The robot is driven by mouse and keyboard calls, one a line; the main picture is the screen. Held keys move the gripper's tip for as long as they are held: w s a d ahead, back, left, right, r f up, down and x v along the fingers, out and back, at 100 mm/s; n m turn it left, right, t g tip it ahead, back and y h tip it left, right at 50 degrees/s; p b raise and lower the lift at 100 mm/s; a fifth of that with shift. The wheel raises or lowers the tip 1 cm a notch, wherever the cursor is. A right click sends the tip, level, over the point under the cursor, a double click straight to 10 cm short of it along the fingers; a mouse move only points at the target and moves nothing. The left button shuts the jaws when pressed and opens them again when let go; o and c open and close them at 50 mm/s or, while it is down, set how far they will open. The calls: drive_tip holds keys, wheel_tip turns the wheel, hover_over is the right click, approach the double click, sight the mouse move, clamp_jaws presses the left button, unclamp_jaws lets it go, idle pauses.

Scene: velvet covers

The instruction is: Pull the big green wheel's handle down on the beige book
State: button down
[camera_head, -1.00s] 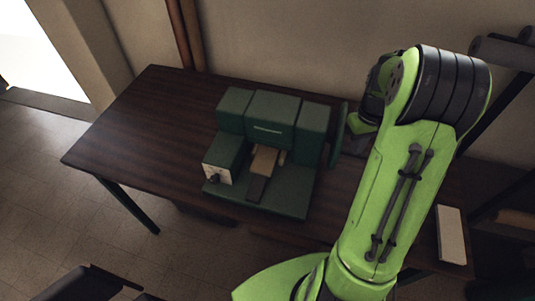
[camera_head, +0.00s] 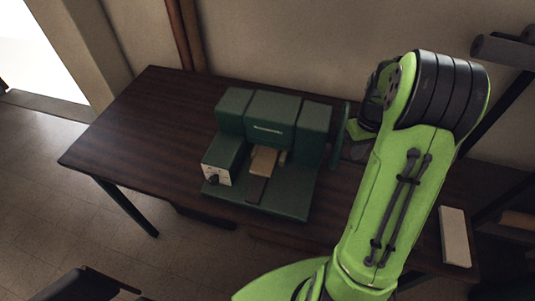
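A dark green machine (camera_head: 272,124) stands on the dark wooden table (camera_head: 130,135). Its big green wheel (camera_head: 340,134) is on its right side, seen nearly edge-on, so the handle is not clear. The beige book (camera_head: 264,159) lies in the middle of the machine, below the raised green body, with a dark strip in front of it. My green arm reaches up on the right, and its end is beside the wheel. My gripper is mostly hidden behind the arm's thick dark joint, so its fingers and any contact with the wheel cannot be made out.
A white panel with a dark knob (camera_head: 213,178) is on the machine's front left. A pale block (camera_head: 454,236) lies at the table's right end. Dark racks with rolls (camera_head: 505,50) stand at the right. The table's left part is clear.

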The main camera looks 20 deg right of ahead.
drive_tip(key=shift+f, duration=0.45)
drive_tip(key=shift+w+f+b, duration=0.1)
drive_tip(key=shift+f+b, duration=0.5)
drive_tip(key=shift+f, duration=0.05)
drive_tip(key=shift+d+f+b, duration=0.1)
drive_tip(key=shift+f+b, duration=0.3)
drive_tip(key=shift+f, duration=0.3)
